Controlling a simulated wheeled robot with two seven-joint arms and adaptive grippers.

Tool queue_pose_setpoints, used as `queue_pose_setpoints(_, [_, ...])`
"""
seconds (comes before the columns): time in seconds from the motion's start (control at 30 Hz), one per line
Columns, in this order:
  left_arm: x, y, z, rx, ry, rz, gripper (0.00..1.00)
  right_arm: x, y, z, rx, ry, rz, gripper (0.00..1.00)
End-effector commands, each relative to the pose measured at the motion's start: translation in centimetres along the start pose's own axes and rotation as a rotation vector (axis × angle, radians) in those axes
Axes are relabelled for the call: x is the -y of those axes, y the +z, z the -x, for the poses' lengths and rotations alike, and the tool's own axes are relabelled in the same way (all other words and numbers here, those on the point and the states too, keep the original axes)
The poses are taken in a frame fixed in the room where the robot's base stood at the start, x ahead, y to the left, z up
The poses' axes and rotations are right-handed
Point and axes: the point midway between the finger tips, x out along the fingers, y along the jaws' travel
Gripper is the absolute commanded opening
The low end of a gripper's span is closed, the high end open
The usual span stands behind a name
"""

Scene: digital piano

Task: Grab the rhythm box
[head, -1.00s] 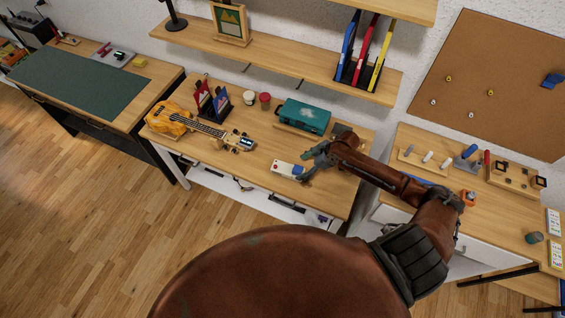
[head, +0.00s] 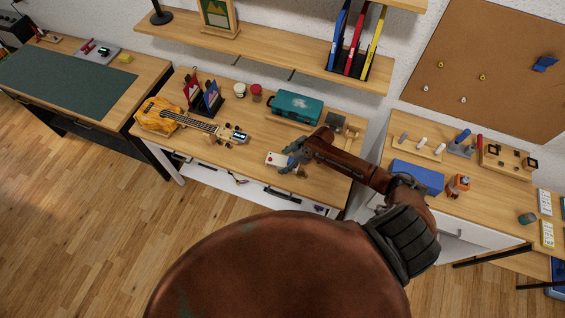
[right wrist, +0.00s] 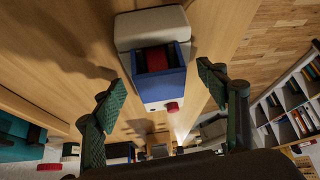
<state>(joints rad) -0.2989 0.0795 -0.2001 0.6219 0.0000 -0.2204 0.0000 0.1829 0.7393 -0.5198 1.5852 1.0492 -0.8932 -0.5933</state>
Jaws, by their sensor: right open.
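The rhythm box (head: 274,159) is a small pale box with a red button, lying near the front edge of the middle table. In the right wrist view the rhythm box (right wrist: 152,33) shows a white body, a blue section with a dark red inset, and a red knob at its near end. My right gripper (head: 292,163) is at the right end of the box and hides part of it. In the right wrist view my right gripper (right wrist: 160,79) is open, with one finger on each side of the box's blue end and visible gaps to both. My left gripper is out of view.
A bass guitar (head: 190,122) lies left of the box. A teal case (head: 297,106), a red-lidded jar (head: 256,93) and a white cup (head: 239,90) stand behind. A shelf (head: 270,62) hangs above the table. The wood between guitar and box is clear.

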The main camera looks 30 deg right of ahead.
Motion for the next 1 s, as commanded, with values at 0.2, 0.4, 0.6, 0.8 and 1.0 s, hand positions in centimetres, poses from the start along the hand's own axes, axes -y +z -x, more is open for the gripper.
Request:
queue_pose_setpoints(0.2, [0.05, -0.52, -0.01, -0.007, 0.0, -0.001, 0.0, -0.05, 0.1, 0.1, 0.0, 0.001, -0.001, 0.58])
queue_pose_setpoints(0.4, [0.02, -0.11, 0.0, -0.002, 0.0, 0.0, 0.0, -0.05, 0.09, 0.11, 0.0, 0.001, -0.001, 0.44])
queue_pose_setpoints(0.6, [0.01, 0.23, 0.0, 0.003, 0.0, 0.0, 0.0, -0.05, 0.1, 0.11, 0.0, 0.001, -0.001, 0.3])
queue_pose_setpoints(0.8, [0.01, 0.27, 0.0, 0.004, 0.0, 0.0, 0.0, -0.05, 0.1, 0.11, 0.001, 0.001, -0.001, 0.17])
queue_pose_setpoints(1.0, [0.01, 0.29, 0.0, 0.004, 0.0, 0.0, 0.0, -0.11, 0.02, 0.14, -0.001, 0.002, 0.0, 0.11])
